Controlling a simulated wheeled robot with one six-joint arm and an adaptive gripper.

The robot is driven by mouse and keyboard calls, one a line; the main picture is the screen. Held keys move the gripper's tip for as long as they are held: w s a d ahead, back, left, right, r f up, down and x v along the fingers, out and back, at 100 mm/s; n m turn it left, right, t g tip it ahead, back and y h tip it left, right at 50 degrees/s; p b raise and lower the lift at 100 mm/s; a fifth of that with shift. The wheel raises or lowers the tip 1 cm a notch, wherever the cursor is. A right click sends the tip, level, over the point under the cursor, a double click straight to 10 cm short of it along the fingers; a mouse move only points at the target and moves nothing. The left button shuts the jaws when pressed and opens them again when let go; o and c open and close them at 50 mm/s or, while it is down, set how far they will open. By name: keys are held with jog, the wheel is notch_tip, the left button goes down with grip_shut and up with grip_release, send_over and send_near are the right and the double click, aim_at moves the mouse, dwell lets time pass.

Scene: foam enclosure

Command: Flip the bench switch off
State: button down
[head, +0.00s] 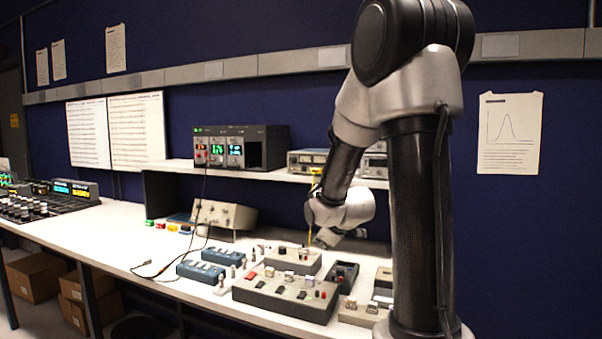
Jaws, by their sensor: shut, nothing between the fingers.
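Several switch boxes stand on the white bench, and I cannot tell which one carries the bench switch. A long grey box (285,297) with coloured buttons and switches is at the front. A smaller grey box (293,262) with switches is just behind it. A dark box (343,274) is to the right. My gripper (325,240) hangs at the end of my arm, small in view, above and behind the smaller grey box. It looks shut and empty, and its fingertips are hard to make out. Switch positions are too small to read.
Two blue boxes (201,271) and small upright metal parts lie left of the switch boxes. A thin yellow upright (310,209) stands near my gripper. A shelf (240,171) with instruments (240,147) overhangs the back.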

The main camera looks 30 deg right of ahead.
jog(key=w+r+n+t, duration=0.4)
jog(key=r+n, duration=0.1)
jog(key=r, duration=0.3)
jog(key=w+r+n+t, duration=0.4)
jog(key=r+n+t, duration=0.1)
jog(key=r, duration=0.3)
jog(key=shift+a+r, duration=0.15)
send_near(304, 169)
jog(key=w+a, duration=0.4)
jog(key=a, duration=0.1)
jog(key=w+d, duration=0.3)
jog(key=shift+r, duration=0.2)
jog(key=shift+w+d, duration=0.1)
jog(key=shift+d, duration=0.05)
jog(key=shift+r, duration=0.1)
